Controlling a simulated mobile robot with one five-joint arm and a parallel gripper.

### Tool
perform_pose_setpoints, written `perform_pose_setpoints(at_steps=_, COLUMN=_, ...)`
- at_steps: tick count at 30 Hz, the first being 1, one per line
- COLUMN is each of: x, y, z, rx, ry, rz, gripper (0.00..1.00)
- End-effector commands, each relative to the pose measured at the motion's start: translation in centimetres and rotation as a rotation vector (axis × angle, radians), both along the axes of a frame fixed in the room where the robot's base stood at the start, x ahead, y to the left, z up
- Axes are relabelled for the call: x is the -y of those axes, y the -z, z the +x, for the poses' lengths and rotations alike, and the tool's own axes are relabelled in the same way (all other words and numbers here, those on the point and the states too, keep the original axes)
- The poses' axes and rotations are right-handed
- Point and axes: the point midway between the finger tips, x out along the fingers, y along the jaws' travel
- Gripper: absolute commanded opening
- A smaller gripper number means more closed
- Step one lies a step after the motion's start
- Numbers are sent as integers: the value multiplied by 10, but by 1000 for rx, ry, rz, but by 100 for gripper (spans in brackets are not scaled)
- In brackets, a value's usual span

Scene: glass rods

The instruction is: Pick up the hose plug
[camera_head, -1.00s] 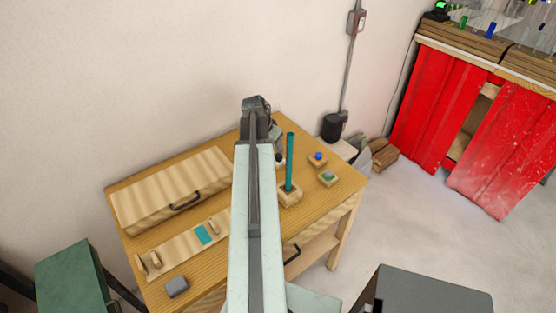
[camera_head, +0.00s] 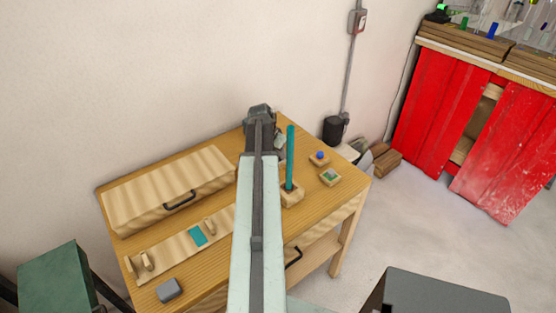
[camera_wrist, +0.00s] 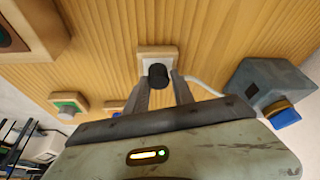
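In the wrist view a black round plug (camera_wrist: 158,71) stands at a small white plate with a wooden frame (camera_wrist: 156,51) on the wooden table. It looks like the hose plug. A pale hose (camera_wrist: 205,86) runs to the right from near it. My gripper (camera_wrist: 160,78) has one finger on each side of the plug, with a narrow gap visible, so it looks open; contact cannot be made out. In the head view my arm hides the plug and most of the gripper.
On the table (camera_head: 325,208) a teal rod (camera_head: 290,155) stands upright in a wooden block (camera_head: 292,196), close right of my arm. Blue-knobbed (camera_head: 320,154) and green-topped (camera_head: 331,175) blocks lie farther right. A wooden box (camera_head: 165,190) is left. A grey-blue box (camera_wrist: 265,82) stands right of my gripper.

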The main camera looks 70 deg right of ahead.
Motion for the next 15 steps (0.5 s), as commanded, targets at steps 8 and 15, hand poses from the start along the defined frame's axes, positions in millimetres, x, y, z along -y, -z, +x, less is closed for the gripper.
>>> perform_pose_setpoints(at_steps=8, x=0, y=0, z=0, rx=0, ry=-1, rz=0, gripper=0)
perform_pose_setpoints(at_steps=15, x=0, y=-11, z=1, rx=0, ry=-1, rz=0, gripper=0)
